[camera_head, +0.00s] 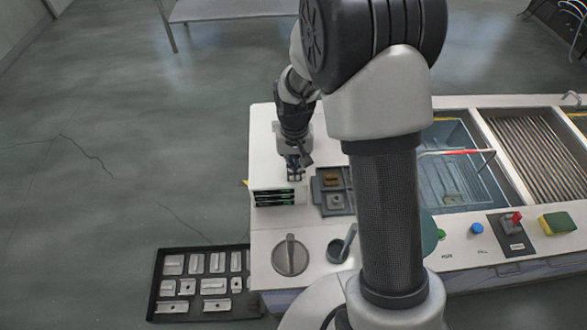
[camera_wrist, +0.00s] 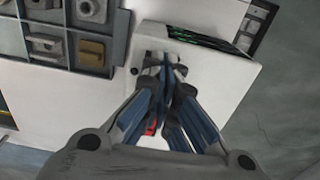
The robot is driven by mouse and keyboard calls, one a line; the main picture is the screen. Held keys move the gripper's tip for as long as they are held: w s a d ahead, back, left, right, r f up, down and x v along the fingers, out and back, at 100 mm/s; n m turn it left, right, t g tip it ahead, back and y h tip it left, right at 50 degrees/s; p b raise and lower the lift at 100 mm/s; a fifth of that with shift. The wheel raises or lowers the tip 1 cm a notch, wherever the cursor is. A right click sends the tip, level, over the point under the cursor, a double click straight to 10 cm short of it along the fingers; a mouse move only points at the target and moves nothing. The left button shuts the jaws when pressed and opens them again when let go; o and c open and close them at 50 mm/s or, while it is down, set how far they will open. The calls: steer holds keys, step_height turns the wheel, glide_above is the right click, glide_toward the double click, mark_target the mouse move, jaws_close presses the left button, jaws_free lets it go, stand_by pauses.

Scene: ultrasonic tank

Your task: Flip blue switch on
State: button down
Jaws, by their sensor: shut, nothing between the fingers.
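My gripper (camera_head: 295,176) is shut and empty, pointing down at the top of a white box with green-lit displays (camera_head: 274,198) at the left end of the bench. In the wrist view the blue-grey fingertips (camera_wrist: 168,68) meet over the white box top (camera_wrist: 220,75), by a pale fitting with a small dark knob. I cannot tell whether they touch it. A small red part (camera_wrist: 151,128) shows between the fingers. No blue switch can be made out on the box; the fingers hide part of its top. A round blue button (camera_head: 477,229) sits on the front panel at right.
A grey compartment tray (camera_head: 320,207) with metal parts lies right of the box. A grey knob (camera_head: 290,256), a red switch (camera_head: 516,218) and a green-yellow sponge (camera_head: 556,223) are along the front. A dark parts tray (camera_head: 157,290) is at lower left.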

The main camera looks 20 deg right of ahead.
steer(key=shift+f, duration=0.15)
steer(key=shift+r+p, duration=2.55)
steer(key=shift+r, duration=0.95)
steer(key=shift+r, duration=0.15)
steer(key=s+r+n+t+b, duration=0.15)
steer(key=s+r+b, duration=0.25)
steer(key=s+r, duration=0.65)
steer(key=s+r+t+b, duration=0.3)
steer(key=s+b, duration=0.1)
steer(key=s, duration=0.8)
steer(key=shift+s+n, duration=0.3)
steer(key=shift+n, duration=0.05)
